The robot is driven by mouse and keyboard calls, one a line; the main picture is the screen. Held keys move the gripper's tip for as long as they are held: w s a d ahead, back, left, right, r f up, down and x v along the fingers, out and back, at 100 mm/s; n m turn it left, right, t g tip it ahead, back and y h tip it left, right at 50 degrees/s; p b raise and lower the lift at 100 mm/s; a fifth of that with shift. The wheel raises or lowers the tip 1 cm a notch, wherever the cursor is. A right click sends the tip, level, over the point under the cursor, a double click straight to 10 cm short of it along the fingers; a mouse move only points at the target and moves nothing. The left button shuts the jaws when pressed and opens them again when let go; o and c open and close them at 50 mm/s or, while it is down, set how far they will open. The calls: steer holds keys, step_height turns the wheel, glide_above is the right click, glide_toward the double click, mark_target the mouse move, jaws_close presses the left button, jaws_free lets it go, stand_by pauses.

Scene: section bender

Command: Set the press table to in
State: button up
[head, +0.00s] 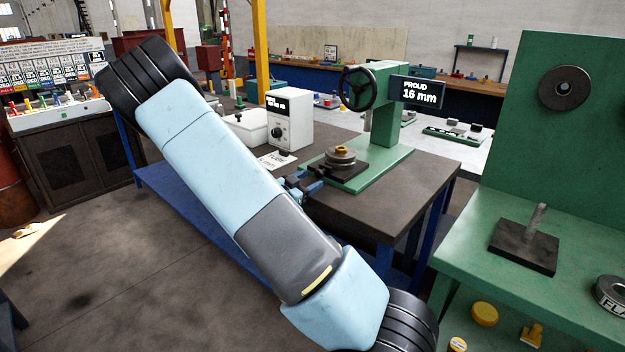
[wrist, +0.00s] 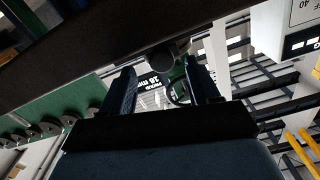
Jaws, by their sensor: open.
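The green press (head: 385,125) stands on a dark-topped bench, with a black handwheel (head: 357,88) and a display (head: 417,92) reading "PROUD 16 mm". Its dark press table (head: 346,172) carries a round metal stack with a brass-coloured centre (head: 342,151). My gripper (head: 301,186) is open at the left of the press table, partly hidden by my arm. In the wrist view my two fingers (wrist: 166,82) stand apart, with a dark round-ended part (wrist: 167,53) between or beyond them. I cannot tell whether they touch it. The display (wrist: 157,82) appears upside down there.
A white box with a knob and screen (head: 289,118) and a "TUBE" card (head: 275,160) are on the bench (head: 400,200), left of the press. A green machine (head: 560,140) stands close on the right, with a post on a dark plate (head: 524,247). Open floor lies at left.

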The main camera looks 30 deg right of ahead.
steer(key=shift+x, duration=1.5)
steer(key=shift+c, duration=0.4)
jaws_close()
